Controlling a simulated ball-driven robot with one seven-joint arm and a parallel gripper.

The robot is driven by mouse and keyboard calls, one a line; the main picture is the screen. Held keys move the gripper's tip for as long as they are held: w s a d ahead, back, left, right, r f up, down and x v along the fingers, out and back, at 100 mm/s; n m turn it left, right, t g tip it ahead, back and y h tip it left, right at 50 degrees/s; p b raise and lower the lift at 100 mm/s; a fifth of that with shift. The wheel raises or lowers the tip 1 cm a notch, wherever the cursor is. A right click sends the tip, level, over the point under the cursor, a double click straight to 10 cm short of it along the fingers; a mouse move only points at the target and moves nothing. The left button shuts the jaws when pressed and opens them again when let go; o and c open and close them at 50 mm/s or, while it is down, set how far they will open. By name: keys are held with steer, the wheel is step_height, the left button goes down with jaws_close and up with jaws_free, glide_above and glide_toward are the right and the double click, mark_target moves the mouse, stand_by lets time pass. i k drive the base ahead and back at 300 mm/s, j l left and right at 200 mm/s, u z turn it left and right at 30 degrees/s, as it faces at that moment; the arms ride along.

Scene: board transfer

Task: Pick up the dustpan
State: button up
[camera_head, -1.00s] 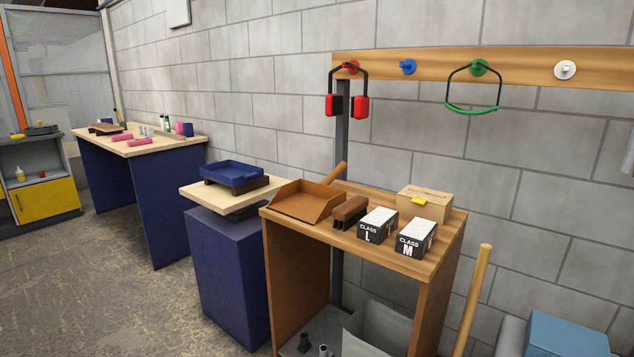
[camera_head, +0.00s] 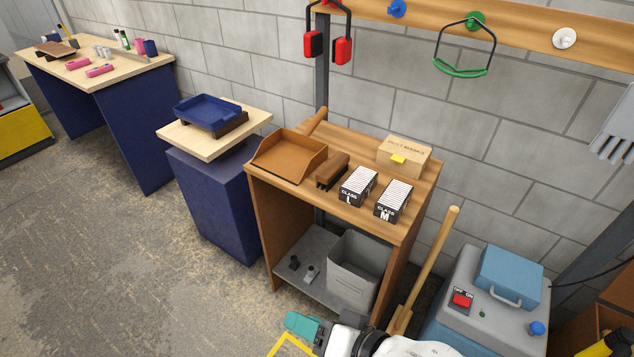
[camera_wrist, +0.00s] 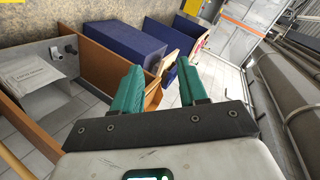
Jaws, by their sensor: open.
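The dustpan (camera_head: 289,157) is a brown-orange open pan lying on the top of the wooden stand, at its left end. Its round wooden handle (camera_head: 318,122) points to the back, toward the wall. A brown brush (camera_head: 332,171) lies just right of it. My gripper (camera_head: 305,328) shows teal fingers low in the head view, below and in front of the stand, well apart from the dustpan. In the wrist view my gripper (camera_wrist: 160,88) is open, with nothing between its two teal fingers. I cannot make out the dustpan in the wrist view.
The wooden stand (camera_head: 372,222) also bears two CLASS boxes (camera_head: 357,187) and a dust-mask carton (camera_head: 403,157). A blue tray (camera_head: 211,112) sits on the pedestal at left. A broom handle (camera_head: 430,260) leans right of the stand, beside a grey machine (camera_head: 482,300). Floor at left is clear.

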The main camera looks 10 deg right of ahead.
mark_target(291, 156)
steer(key=i+j+z, duration=0.4)
steer(key=i+j, duration=0.2)
steer(key=i, duration=0.35)
steer(key=i+j+z, duration=0.4)
steer(key=i+j, duration=0.45)
